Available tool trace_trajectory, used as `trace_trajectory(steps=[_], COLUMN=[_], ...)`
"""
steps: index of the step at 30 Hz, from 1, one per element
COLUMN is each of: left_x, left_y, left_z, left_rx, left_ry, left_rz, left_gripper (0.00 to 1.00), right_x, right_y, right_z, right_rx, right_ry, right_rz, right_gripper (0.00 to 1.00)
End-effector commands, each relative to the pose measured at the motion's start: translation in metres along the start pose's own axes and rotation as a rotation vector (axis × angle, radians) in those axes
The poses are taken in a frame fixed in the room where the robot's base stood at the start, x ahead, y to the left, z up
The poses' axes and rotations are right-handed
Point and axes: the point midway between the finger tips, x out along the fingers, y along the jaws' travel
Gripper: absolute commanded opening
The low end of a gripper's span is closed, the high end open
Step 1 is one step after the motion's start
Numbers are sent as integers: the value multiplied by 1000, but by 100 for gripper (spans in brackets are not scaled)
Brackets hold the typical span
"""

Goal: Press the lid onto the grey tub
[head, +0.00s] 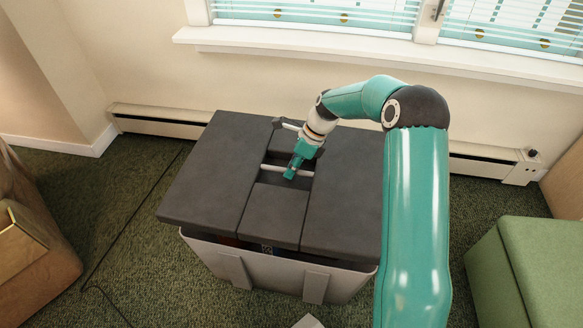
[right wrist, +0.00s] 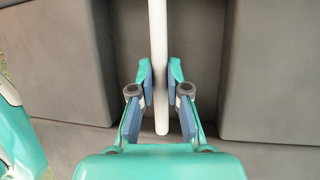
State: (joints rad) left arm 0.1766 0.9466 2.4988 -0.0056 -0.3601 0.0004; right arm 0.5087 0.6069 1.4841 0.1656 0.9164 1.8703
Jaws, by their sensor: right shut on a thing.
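The dark grey lid (head: 190,185) is over the grey tub (head: 230,262), with a recessed middle strip and a pale bar handle (head: 268,168). A narrow dark gap shows between the lid's front edge and the tub's rim, with bits of coloured contents in it. The lid's left corner sticks out past the tub. I cannot tell whether the lid touches the rim at the back. My right gripper (head: 291,173) is shut on the bar handle. In the right wrist view its fingers (right wrist: 161,92) are either side of the bar (right wrist: 158,45). My left gripper is not in view.
A green upholstered block (head: 535,270) stands at the right and a brown piece of furniture (head: 35,250) at the left. A baseboard heater (head: 160,121) runs along the wall behind. A dark cable (head: 135,215) lies on the green carpet, which is otherwise clear left of the tub.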

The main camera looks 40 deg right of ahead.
Motion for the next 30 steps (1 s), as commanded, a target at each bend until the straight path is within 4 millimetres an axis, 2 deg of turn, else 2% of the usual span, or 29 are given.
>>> trace_trajectory(steps=[3, 6, 18, 30], left_x=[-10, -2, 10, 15], left_y=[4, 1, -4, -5], left_z=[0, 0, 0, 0], left_rx=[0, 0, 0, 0], left_ry=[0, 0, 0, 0], left_rz=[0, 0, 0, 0], left_gripper=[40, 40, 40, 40], right_x=[-4, 9, 43, 60], right_y=[1, -2, -10, -13], right_z=[2, -4, -18, -25], right_rx=[1, 2, 2, 0], right_ry=[-1, 0, 0, -1], right_rz=[0, 2, 0, -1], right_gripper=[0, 0, 0, 0])
